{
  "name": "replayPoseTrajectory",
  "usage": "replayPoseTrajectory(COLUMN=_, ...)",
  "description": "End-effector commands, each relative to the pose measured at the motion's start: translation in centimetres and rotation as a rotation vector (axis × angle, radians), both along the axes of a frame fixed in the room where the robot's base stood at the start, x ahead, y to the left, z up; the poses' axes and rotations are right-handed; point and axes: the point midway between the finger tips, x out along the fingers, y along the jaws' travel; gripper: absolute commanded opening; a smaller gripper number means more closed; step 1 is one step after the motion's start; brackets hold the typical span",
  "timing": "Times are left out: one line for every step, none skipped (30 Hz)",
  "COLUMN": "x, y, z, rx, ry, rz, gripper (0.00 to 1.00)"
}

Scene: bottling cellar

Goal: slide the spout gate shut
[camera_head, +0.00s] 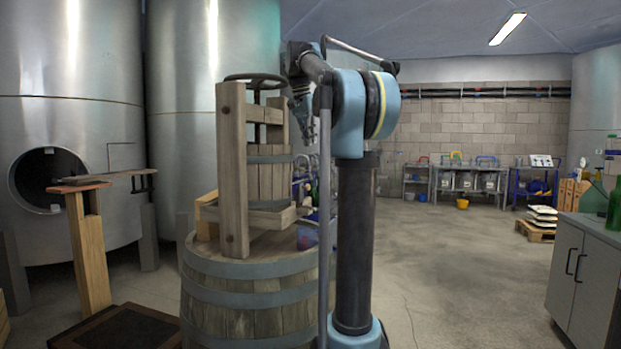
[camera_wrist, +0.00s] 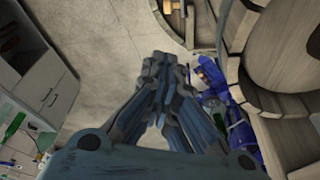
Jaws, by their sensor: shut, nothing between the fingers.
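A wooden basket press (camera_head: 233,170) stands on a large hooped barrel (camera_head: 250,290), left of my arm in the head view. Its slatted basket (camera_head: 270,180) sits above a wooden tray (camera_head: 262,214). I cannot pick out the spout gate with certainty in either view. My gripper (camera_head: 303,110) hangs at the right side of the press, high up and partly lost against my arm. In the wrist view my gripper (camera_wrist: 160,62) has its fingers together, empty, over the floor. The round wooden rims of the press and barrel (camera_wrist: 282,140) lie to its right, apart from it.
A blue object (camera_wrist: 218,88) with mixed parts lies beside the barrel, close right of my fingers in the wrist view. A grey cabinet (camera_head: 585,265) with a green bottle (camera_head: 614,205) stands at right. A board (camera_head: 130,180) and post stand at left.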

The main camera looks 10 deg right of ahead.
Motion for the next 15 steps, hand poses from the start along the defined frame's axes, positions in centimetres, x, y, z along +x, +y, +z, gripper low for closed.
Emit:
replayPoseTrajectory(x=0.0, y=0.0, z=0.0, rx=0.0, ry=0.0, rz=0.0, gripper=0.0)
replayPoseTrajectory(x=0.0, y=0.0, z=0.0, rx=0.0, ry=0.0, rz=0.0, gripper=0.0)
replayPoseTrajectory(x=0.0, y=0.0, z=0.0, rx=0.0, ry=0.0, rz=0.001, gripper=0.0)
replayPoseTrajectory(x=0.0, y=0.0, z=0.0, rx=0.0, ry=0.0, rz=0.001, gripper=0.0)
replayPoseTrajectory(x=0.0, y=0.0, z=0.0, rx=0.0, ry=0.0, rz=0.001, gripper=0.0)
replayPoseTrajectory(x=0.0, y=0.0, z=-0.1, rx=0.0, ry=0.0, rz=0.001, gripper=0.0)
replayPoseTrajectory(x=0.0, y=0.0, z=-0.2, rx=0.0, ry=0.0, rz=0.001, gripper=0.0)
replayPoseTrajectory(x=0.0, y=-0.1, z=-0.3, rx=0.0, ry=0.0, rz=0.001, gripper=0.0)
replayPoseTrajectory(x=0.1, y=-0.1, z=-0.5, rx=0.0, ry=0.0, rz=0.001, gripper=0.0)
replayPoseTrajectory(x=0.1, y=-0.2, z=-0.8, rx=0.0, ry=0.0, rz=0.001, gripper=0.0)
replayPoseTrajectory(x=0.2, y=-0.2, z=-1.1, rx=0.0, ry=0.0, rz=0.001, gripper=0.0)
replayPoseTrajectory(x=0.3, y=-0.3, z=-1.5, rx=0.0, ry=0.0, rz=0.001, gripper=0.0)
replayPoseTrajectory(x=0.3, y=-0.4, z=-1.9, rx=0.0, ry=0.0, rz=0.001, gripper=0.0)
replayPoseTrajectory(x=0.4, y=-0.5, z=-2.3, rx=0.0, ry=0.0, rz=0.001, gripper=0.0)
replayPoseTrajectory(x=0.5, y=-0.7, z=-3.0, rx=0.0, ry=0.0, rz=0.001, gripper=0.0)
